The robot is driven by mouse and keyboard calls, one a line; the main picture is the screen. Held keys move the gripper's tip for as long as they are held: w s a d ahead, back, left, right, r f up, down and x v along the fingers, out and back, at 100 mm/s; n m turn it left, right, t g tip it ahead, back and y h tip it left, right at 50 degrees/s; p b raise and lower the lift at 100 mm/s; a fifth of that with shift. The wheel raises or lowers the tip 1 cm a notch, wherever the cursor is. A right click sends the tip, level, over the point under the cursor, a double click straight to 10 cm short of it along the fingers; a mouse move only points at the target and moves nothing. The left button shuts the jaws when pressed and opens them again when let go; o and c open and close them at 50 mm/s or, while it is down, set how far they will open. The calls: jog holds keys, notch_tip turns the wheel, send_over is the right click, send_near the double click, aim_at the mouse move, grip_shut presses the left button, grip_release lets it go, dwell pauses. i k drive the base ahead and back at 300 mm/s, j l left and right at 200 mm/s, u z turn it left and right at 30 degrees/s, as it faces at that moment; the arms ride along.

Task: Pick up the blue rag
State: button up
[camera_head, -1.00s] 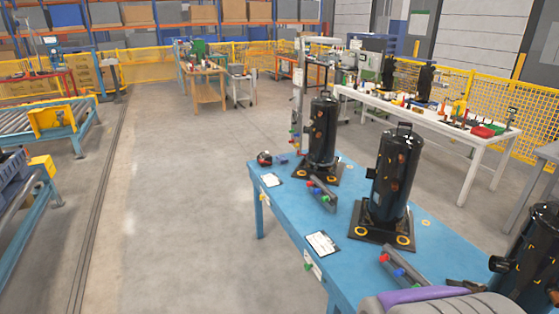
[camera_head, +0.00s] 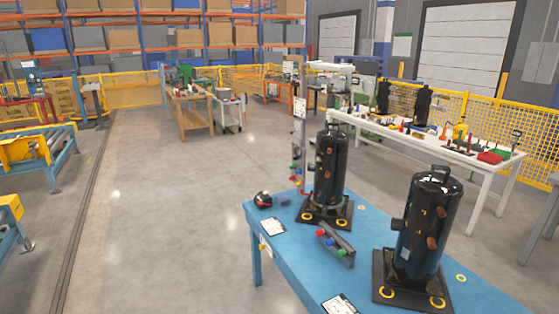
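A small dark blue item (camera_head: 284,201) lies at the far left end of the blue table (camera_head: 262,217), beside a small red and black object (camera_head: 263,199). It may be the blue rag, but it is too small to tell. No other likely blue rag stands out. My gripper is not in view.
Two black compressors on dark base plates, one farther (camera_head: 331,170) and one nearer (camera_head: 428,225), stand on the table. A handled tool with coloured knobs (camera_head: 335,246) and white sheets (camera_head: 271,227) lie there too. The floor left of the table is clear.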

aim_at(282, 200)
jog(key=i+j+z, duration=0.15)
jog(key=i+j, duration=0.15)
jog(key=i, duration=0.15)
jog(key=i+j+z, duration=0.1)
jog(key=i+j, duration=0.25)
jog(key=i+j+z, duration=0.15)
jog(key=i+j, duration=0.25)
jog(key=i+j+z, duration=0.1)
jog(key=i+j, duration=0.3)
jog(key=i+j+z, duration=0.15)
jog(key=i+j, duration=0.2)
jog(key=i+j+z, duration=0.15)
jog(key=i+j, duration=0.2)
jog(key=j, duration=0.25)
jog(key=i+j+z, duration=0.1)
jog(key=i+j, duration=0.2)
jog(key=j, duration=0.25)
